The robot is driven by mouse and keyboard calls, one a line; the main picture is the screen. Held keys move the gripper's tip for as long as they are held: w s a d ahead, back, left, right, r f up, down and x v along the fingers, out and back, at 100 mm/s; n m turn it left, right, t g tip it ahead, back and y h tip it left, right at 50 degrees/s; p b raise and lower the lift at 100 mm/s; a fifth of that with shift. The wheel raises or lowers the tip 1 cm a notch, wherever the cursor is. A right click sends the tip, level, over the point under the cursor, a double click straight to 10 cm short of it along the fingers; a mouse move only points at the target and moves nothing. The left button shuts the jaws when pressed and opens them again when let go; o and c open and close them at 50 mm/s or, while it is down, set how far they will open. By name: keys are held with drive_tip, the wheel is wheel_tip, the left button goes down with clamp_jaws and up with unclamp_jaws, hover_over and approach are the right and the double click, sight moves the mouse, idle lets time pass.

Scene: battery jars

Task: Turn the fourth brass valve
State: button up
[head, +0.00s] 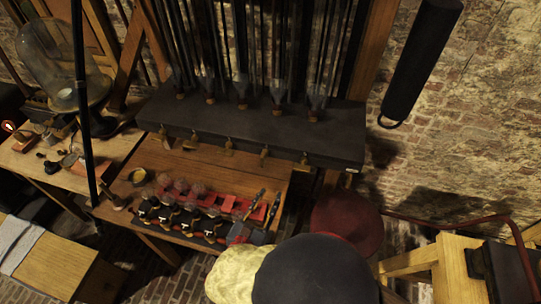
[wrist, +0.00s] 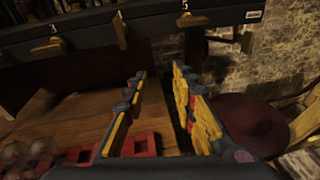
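A row of brass valves hangs along the front edge of a dark shelf (head: 335,148). The fourth valve from the left (head: 264,155) also shows at the top of the wrist view (wrist: 120,32), hanging straight down. In the wrist view the valve marked 3 (wrist: 56,46) is to its left and the valve marked 5 (wrist: 189,19) to its right. My gripper (wrist: 159,72) is open and empty, its two yellow-and-black fingers apart. In the head view my gripper (head: 263,203) is below the fourth valve, over the wooden table's right end, touching no valve.
A dark red round seat (head: 348,222) stands at the right. Glass funnels and tubes stand on the shelf. A brick wall is behind.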

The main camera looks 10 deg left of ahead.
sight(262, 162)
drive_tip(key=w+a+r+n+t+y, duration=0.2)
drive_tip(key=a+r, duration=0.3)
drive_tip(key=shift+w+d+f+b, duration=0.1)
drive_tip(key=shift+w+d, duration=0.15)
drive_tip(key=shift+w, duration=1)
drive_tip(key=shift+w+d+b, duration=0.1)
drive_tip(key=shift+w+d, duration=0.1)
drive_tip(key=shift+w, duration=1.05)
drive_tip(key=shift+w+d+f+b, duration=0.1)
drive_tip(key=shift+w+d, duration=0.15)
drive_tip(key=shift+w, duration=1)
drive_tip(key=c, duration=0.3)
drive_tip(key=c, duration=0.4)
clamp_jaws()
